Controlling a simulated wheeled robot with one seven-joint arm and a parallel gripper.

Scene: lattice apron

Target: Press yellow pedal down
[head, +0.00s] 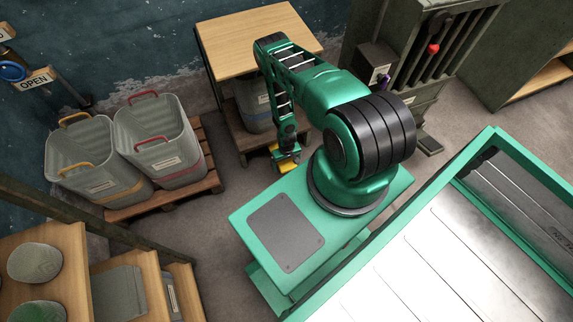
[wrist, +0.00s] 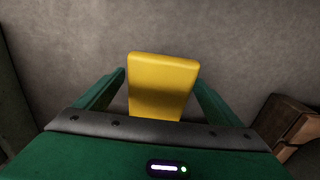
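The yellow pedal (wrist: 162,88) shows in the wrist view as a smooth, rounded yellow block, between the two green fingers of my gripper (wrist: 160,73). The fingers are spread, one along each side of it; I cannot tell whether they touch it. In the head view the yellow pedal (head: 288,168) shows only as small yellow patches, mostly hidden under my gripper (head: 283,157). My gripper points down there, in front of the wooden table. The height gap between gripper and pedal is unclear.
A wooden table (head: 240,40) stands behind, with a grey bin (head: 254,105) on its lower shelf. Two grey bins with orange (head: 90,165) and red handles (head: 155,135) stand on a pallet at left. A machine cabinet (head: 415,50) stands to the right. A brown block (wrist: 287,128) shows at the wrist view's right.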

